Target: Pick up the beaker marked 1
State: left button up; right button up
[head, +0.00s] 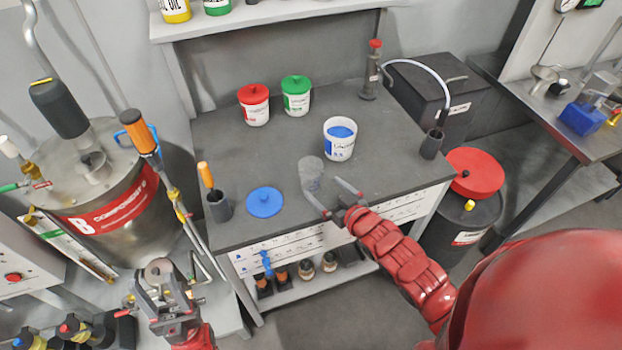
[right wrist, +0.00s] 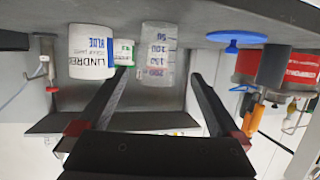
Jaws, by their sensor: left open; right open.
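A clear beaker (head: 311,174) stands upright near the front edge of the grey workbench. In the right wrist view, which is upside down, the beaker (right wrist: 158,52) shows graduation marks; I cannot make out a number 1 on it. My right gripper (head: 323,188) is open and empty, at the front side of the beaker, with its fingers pointing towards it. In the right wrist view, the beaker appears ahead in the gap between the fingertips (right wrist: 157,76); whether they flank it is unclear. My left gripper (head: 160,272) is open and empty, left of the bench.
A white tub of blue (head: 339,145) stands just behind and right of the beaker. A blue lid (head: 264,202) lies to its left. Red-lidded (head: 254,106) and green-lidded (head: 296,97) tubs stand further back. A dark holder (head: 219,207) is at the left front edge.

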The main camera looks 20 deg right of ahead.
aim_at(306, 169)
jog(key=x, duration=0.3)
jog(key=shift+w+a+f, duration=0.1)
jog(key=shift+w+f, duration=0.05)
jog(key=shift+w, duration=0.15)
jog(key=x, duration=0.1)
jog(key=p+x, duration=0.2)
jog(key=x, duration=0.1)
jog(key=shift+w+r, duration=0.2)
jog(key=shift+r, duration=0.05)
jog(key=shift+w+f, duration=0.25)
jog(key=shift+w, duration=0.2)
jog(key=c, duration=1.2)
jog(key=shift+r, duration=0.2)
